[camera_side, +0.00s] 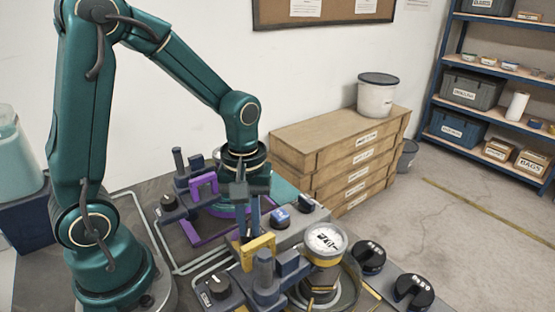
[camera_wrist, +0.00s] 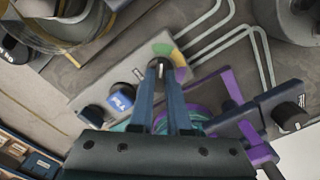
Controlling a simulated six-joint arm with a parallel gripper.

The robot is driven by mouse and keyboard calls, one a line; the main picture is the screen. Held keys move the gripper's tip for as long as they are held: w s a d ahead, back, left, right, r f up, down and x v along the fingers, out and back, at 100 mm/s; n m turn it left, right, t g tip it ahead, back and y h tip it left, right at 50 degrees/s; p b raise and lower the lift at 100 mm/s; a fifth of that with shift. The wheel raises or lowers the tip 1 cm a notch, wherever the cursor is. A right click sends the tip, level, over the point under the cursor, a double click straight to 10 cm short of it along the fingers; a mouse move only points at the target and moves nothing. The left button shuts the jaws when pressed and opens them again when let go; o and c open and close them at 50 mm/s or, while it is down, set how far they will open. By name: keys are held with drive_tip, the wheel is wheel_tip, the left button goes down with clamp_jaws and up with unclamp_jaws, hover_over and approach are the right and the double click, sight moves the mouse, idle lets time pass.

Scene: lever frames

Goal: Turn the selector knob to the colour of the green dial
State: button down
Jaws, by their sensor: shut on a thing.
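In the wrist view, the selector knob (camera_wrist: 160,62) is a small dark shape at my fingertips, partly hidden by them. My gripper (camera_wrist: 159,64) is shut on it, one blue finger on each side. A coloured scale with a green part (camera_wrist: 163,48) and a yellow part (camera_wrist: 174,40) shows beside the knob on the grey panel (camera_wrist: 100,75). In the side view, my gripper (camera_side: 248,236) points down at the panel, and the knob is hidden. A white-faced round gauge (camera_side: 325,240) stands to the right. I cannot make out a green dial face.
A blue button (camera_side: 280,218) and a black knob (camera_side: 305,203) sit on the same panel, close to my fingers. A purple bracket (camera_side: 205,182) stands behind left and a yellow bracket (camera_side: 258,246) in front. Black round weights (camera_side: 414,292) lie at front right.

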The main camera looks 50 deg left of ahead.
sight(250, 229)
drive_tip(key=c, duration=0.9)
unclamp_jaws()
drive_tip(key=shift+r, duration=2.6)
drive_tip(key=shift+w+d+r, duration=0.1)
drive_tip(key=shift+r, duration=0.2)
drive_tip(key=s+r+m+t, duration=0.1)
drive_tip(key=s+m+t, duration=0.1)
drive_tip(key=m, duration=0.1)
drive_tip(key=s+d+r+m+t, duration=0.1)
drive_tip(key=s+r+m, duration=0.1)
drive_tip(key=m, duration=0.1)
drive_tip(key=s+d+r+m+t, duration=0.1)
drive_tip(key=s+r+m+t, duration=0.1)
drive_tip(key=m, duration=0.2)
drive_tip(key=shift+s+d+r+t, duration=0.15)
drive_tip(key=shift+s+r+t, duration=0.05)
drive_tip(key=shift+s+t, duration=0.1)
